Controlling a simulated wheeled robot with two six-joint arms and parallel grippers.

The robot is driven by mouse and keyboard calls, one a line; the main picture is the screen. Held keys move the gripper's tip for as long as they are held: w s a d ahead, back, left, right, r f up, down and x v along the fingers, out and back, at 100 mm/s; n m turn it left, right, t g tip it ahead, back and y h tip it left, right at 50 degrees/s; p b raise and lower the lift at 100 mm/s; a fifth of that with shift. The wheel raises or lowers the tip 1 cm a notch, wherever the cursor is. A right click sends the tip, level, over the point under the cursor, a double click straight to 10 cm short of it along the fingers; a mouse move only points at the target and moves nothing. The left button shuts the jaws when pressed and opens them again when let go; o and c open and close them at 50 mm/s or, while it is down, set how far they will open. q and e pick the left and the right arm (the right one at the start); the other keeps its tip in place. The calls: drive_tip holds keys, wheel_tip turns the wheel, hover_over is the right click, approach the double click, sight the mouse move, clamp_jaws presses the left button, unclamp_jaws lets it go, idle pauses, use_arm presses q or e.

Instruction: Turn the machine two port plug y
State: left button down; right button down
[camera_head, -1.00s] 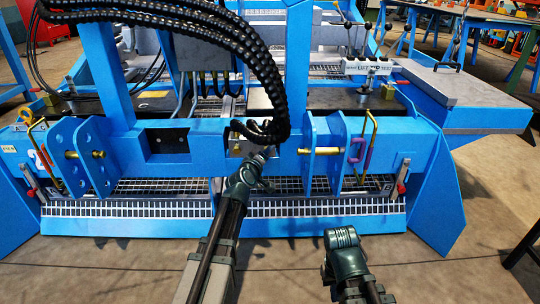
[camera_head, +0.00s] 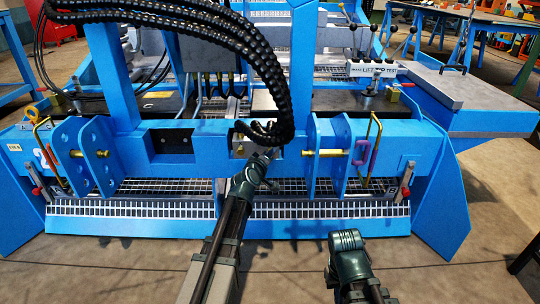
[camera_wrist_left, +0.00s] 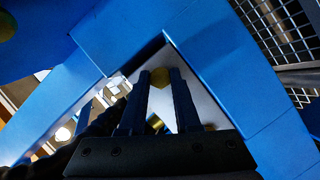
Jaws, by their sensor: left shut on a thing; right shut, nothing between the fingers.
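The blue machine (camera_head: 215,145) stands in front of me with a recessed plate in the middle of its front beam. Black hoses (camera_head: 262,75) arch down to this recess and partly cover it. My left gripper (camera_head: 270,156) reaches up to the recess. In the left wrist view a round brass-coloured plug (camera_wrist_left: 160,77) sits between the two dark fingers of my left gripper (camera_wrist_left: 160,92), in front of a pale plate. The fingers are shut on it. Which port this is cannot be told. My right gripper (camera_head: 345,240) is shut and empty, low in front of the machine.
Blue lugs with brass pins (camera_head: 328,153) flank the recess on both sides. A metal grating (camera_head: 330,208) runs along the machine's foot. The floor before the machine is clear.

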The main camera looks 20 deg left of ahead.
use_arm(q)
drive_tip(key=shift+d+m+g+y+p, duration=0.1)
drive_tip(key=shift+m+g+y+p, duration=0.35)
drive_tip(key=shift+m+y, duration=1.15)
drive_tip(key=shift+d+m+g+y+p, duration=0.15)
drive_tip(key=shift+m+g+y+p, duration=0.5)
drive_tip(key=shift+m, duration=1.7)
drive_tip(key=shift+d+m+g+y+p, duration=0.1)
drive_tip(key=shift+m+g+y, duration=0.2)
drive_tip(key=shift+m+y, duration=1.4)
drive_tip(key=shift+m, duration=0.35)
drive_tip(key=c, duration=0.6)
unclamp_jaws()
drive_tip(key=shift+r, duration=0.1)
